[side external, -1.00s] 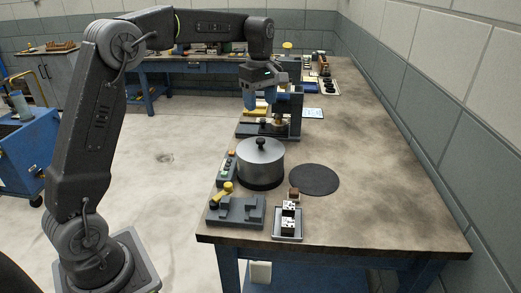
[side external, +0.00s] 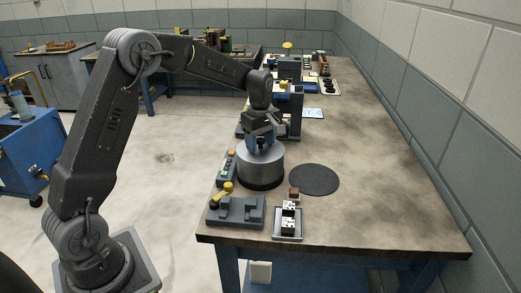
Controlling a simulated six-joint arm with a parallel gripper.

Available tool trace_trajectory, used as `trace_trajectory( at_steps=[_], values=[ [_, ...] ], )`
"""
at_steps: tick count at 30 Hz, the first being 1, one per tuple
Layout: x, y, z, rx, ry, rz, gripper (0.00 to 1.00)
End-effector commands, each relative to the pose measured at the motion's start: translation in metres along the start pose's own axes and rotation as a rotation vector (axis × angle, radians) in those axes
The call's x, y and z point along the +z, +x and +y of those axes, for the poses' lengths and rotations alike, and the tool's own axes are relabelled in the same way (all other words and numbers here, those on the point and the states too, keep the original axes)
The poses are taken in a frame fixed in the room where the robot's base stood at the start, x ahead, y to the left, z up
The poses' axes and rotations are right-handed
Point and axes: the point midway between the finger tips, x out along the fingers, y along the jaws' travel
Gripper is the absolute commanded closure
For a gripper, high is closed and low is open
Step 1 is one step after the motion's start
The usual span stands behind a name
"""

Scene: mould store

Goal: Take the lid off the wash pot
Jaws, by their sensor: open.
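The wash pot (side external: 261,172) is a silver-grey cylinder with a dark base, upright on the bench. Its flat grey lid (side external: 270,153) is on top. My gripper (side external: 260,146) is open and points down right over the lid, with its blue fingers at the height of the dark knob. The fingers and the gripper body hide the knob, so I cannot tell whether they touch it.
A round dark mat (side external: 314,180) lies bare to the right of the pot. A grey fixture with a yellow handle (side external: 236,210) and a tray of white blocks (side external: 288,224) stand in front. A small brown block (side external: 294,193) sits near the mat. The right of the bench (side external: 385,190) is clear.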

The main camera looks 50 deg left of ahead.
Motion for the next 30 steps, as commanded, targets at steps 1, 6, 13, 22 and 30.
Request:
trace_trajectory(
  at_steps=[1,6,13,22,30],
  values=[
    [0.0000,0.0012,0.0001,0.001,0.000,0.000,0.41],
    [0.0000,0.0011,0.0001,0.001,0.000,0.000,0.41],
    [0.0000,0.0008,0.0001,0.001,0.000,0.000,0.62],
    [0.0001,0.0006,0.0001,0.001,0.000,0.000,0.91],
    [0.0000,0.0001,0.0003,0.002,0.000,0.000,0.98]
  ],
)
